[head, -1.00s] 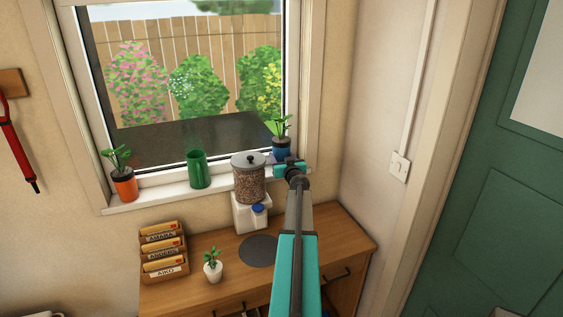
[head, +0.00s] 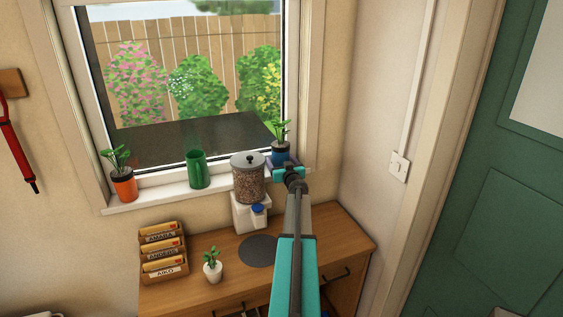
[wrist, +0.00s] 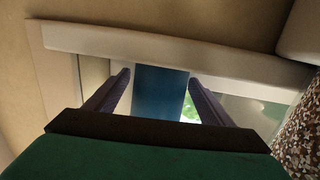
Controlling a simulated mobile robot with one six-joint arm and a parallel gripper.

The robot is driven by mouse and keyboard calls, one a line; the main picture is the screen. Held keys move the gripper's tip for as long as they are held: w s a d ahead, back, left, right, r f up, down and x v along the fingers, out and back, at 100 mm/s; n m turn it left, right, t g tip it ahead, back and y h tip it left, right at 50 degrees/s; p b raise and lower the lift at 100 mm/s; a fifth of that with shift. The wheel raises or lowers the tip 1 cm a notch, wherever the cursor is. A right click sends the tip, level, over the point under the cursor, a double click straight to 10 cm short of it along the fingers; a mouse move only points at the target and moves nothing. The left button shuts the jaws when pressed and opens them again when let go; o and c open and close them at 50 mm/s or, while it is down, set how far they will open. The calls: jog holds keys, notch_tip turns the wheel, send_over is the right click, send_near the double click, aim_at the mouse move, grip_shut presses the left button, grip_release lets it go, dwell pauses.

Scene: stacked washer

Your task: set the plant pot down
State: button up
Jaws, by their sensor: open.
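The blue plant pot (head: 280,156) with a dark rim and green leaves is upright at the right end of the white windowsill (head: 222,182). Its base is hidden behind my gripper (head: 287,172) in the head view. In the wrist view the blue pot (wrist: 160,92) shows between my two fingers, its end against the pale sill (wrist: 170,53). My gripper (wrist: 158,88) is open, with a finger on either side of the pot and a narrow gap at each side.
A grain-filled dispenser (head: 248,184) stands close left of my gripper. A green cup (head: 197,169) and an orange pot (head: 123,186) are on the sill. The wooden cabinet below holds a letter rack (head: 163,252), a small white pot (head: 212,269) and a dark round mat (head: 259,250).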

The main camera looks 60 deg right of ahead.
jog(key=shift+s+a+r, duration=0.1)
jog(key=shift+r, duration=0.05)
jog(key=b+v, duration=0.1)
jog(key=v, duration=1)
jog(key=shift+s+a, duration=0.25)
jog(key=shift+a, duration=0.05)
jog(key=shift+r, duration=0.1)
dwell(1.0)
